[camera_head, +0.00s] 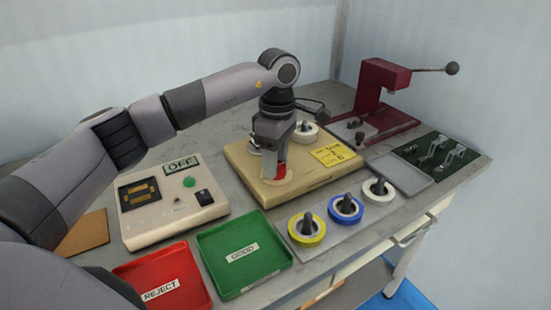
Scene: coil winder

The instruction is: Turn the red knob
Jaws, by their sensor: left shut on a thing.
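The red knob (281,172) stands on the front left part of the beige coil winder base (320,174). My left gripper (277,165) points straight down over the knob, and its fingers are shut on it. The fingers and wrist hide much of the knob, so its exact angle is hard to tell. My right gripper is not in view.
A control box (170,203) with an OFF sign stands left of the winder. Red (205,281) and green (222,278) trays lie in front. Several coloured spools stand on a grey plate (334,243). A dark red press (370,95) stands at the back right.

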